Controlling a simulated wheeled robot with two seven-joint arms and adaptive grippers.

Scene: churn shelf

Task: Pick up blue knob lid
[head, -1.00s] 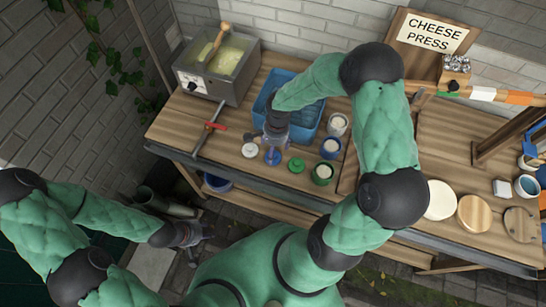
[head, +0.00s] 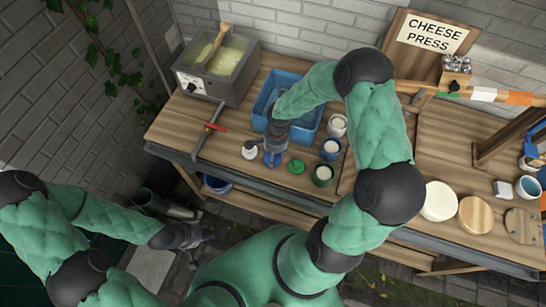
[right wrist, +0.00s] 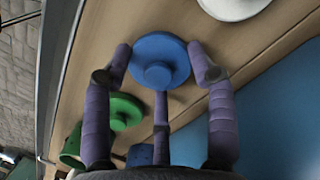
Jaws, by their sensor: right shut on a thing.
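The blue knob lid (right wrist: 160,60) is a round blue disc with a central knob. It fills the upper middle of the right wrist view. In the head view it is mostly hidden under my right gripper (head: 275,155) at the bench's front edge. My right gripper (right wrist: 160,58) has its purple fingers around the lid's rim and is shut on it. The lid looks level and close to the bench; I cannot tell whether it still touches. My left gripper (head: 197,247) is low in front of the bench, empty, with its fingers apart.
A white lid (head: 249,150) and a green lid (head: 296,166) lie on either side. Green (head: 322,175), blue (head: 330,149) and white (head: 337,124) pots stand to the right. A blue tub (head: 313,121) is behind. A red-handled tool (head: 208,128) lies left.

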